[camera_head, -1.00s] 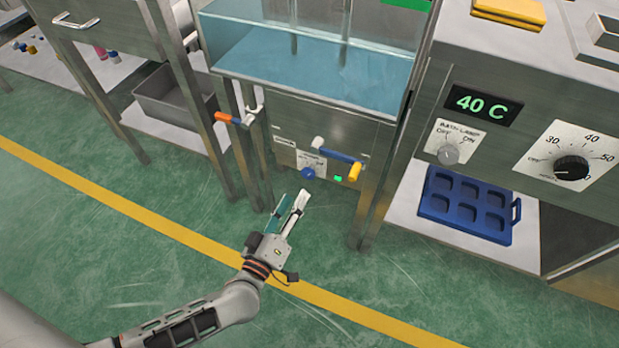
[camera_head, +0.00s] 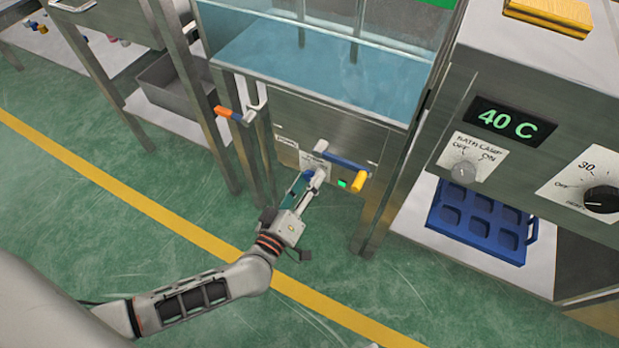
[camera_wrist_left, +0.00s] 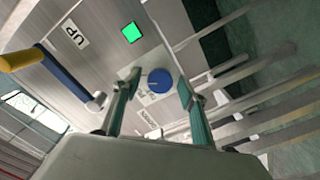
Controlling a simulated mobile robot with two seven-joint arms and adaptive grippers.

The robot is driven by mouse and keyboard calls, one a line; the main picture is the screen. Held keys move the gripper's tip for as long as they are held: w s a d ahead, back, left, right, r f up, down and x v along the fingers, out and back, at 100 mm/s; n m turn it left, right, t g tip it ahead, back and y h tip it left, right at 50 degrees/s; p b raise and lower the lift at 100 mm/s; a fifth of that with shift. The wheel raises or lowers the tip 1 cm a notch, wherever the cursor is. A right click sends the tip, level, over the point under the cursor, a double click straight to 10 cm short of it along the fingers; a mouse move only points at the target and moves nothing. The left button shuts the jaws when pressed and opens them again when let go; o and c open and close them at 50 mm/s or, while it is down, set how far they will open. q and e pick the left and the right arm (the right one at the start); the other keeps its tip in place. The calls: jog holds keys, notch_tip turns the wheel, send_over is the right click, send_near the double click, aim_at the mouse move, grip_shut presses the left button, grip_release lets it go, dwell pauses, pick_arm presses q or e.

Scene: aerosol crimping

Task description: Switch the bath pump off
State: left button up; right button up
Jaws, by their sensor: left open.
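The bath pump switch, a round blue knob (camera_wrist_left: 160,80) on a pale label plate, sits on the front panel below the bath, between my left gripper's fingers in the left wrist view. My left gripper (camera_wrist_left: 158,92) is open around it; I cannot tell whether the fingers touch it. In the head view my left gripper (camera_head: 308,183) reaches up to the panel and largely hides the knob. A green indicator light (camera_wrist_left: 131,33) is lit beside the knob; it also shows in the head view (camera_head: 342,184). My right gripper is not in view.
A blue handle with a yellow end (camera_head: 357,182) sticks out beside the knob, and an orange-ended handle (camera_head: 224,112) is to the left. The bath (camera_head: 320,65) holds blue water. A heater display (camera_head: 508,119) reads 40 C. Green floor is free below.

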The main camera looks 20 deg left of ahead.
pick_arm(q)
jog(key=c, duration=1.1)
jog(key=shift+n, duration=0.4)
jog(key=shift+n+b, duration=0.4)
jog(key=shift+n, duration=5.2)
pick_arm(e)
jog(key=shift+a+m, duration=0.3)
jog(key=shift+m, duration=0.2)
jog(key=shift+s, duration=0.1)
pick_arm(q)
jog(key=o, duration=1.1)
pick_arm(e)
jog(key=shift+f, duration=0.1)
